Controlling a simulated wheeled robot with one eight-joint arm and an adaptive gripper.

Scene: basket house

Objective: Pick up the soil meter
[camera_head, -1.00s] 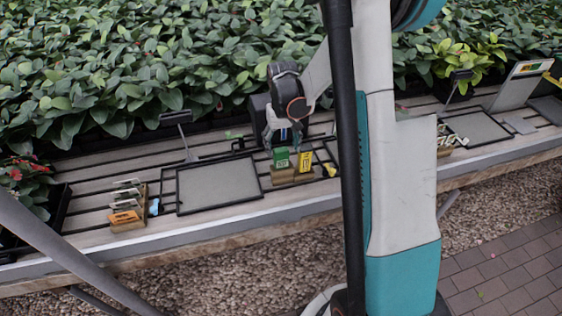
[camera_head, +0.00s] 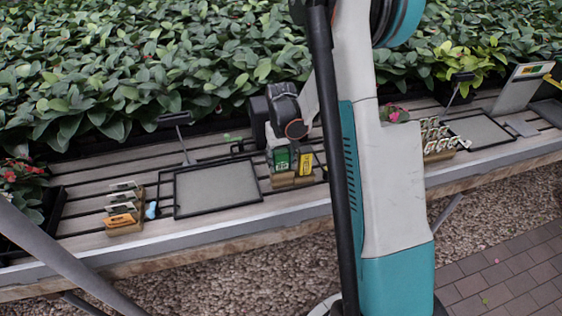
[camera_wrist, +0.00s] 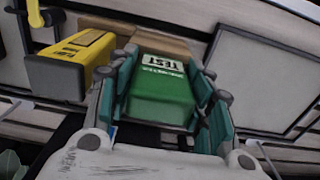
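A green box-shaped meter marked "TEST" (camera_wrist: 163,88) stands in a wooden holder (camera_wrist: 165,45); it also shows in the head view (camera_head: 281,160). A yellow meter (camera_wrist: 72,62) stands just left of it in the wrist view and right of it in the head view (camera_head: 305,162). Which of the two is the soil meter I cannot read for sure. My gripper (camera_wrist: 165,98) reaches down over the green meter, with one teal finger on each side. The fingers look open, with narrow gaps beside the meter. In the head view my gripper (camera_head: 283,150) partly covers it.
A black-framed grey tray (camera_head: 216,190) lies left of the holder on the slatted bench (camera_head: 190,224). Farther left is a holder with orange-and-white tags (camera_head: 123,210) and a small blue item (camera_head: 152,210). Dense leafy plants (camera_head: 150,70) line the back.

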